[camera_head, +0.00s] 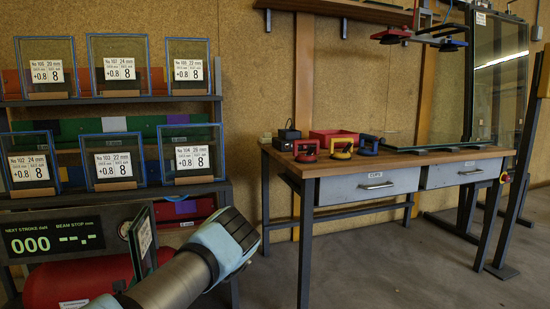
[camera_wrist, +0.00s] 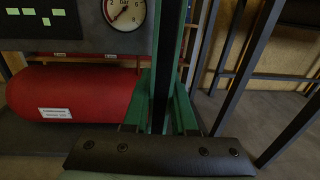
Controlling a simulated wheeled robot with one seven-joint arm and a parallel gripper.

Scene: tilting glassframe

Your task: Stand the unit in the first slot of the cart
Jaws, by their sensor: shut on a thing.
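A glass unit (camera_head: 142,238) with a white label stands tilted in the head view, left of my forearm, which hides its lower part. The wrist view shows what looks like the same unit (camera_wrist: 166,60) edge-on, with green sides and a dark strip between them. My gripper (camera_wrist: 158,150) shows as a dark bar with screws at the bottom of the wrist view, shut on the unit. In the head view my arm hides the gripper. I cannot pick out the cart or its first slot for certain.
A rack (camera_head: 105,99) at the left carries several labelled glass units. Below it are a display (camera_head: 52,238) and a red tank (camera_wrist: 75,98). A workbench (camera_head: 400,163) with drawers stands right. Dark posts (camera_wrist: 247,65) stand right in the wrist view. Floor between arm and bench is clear.

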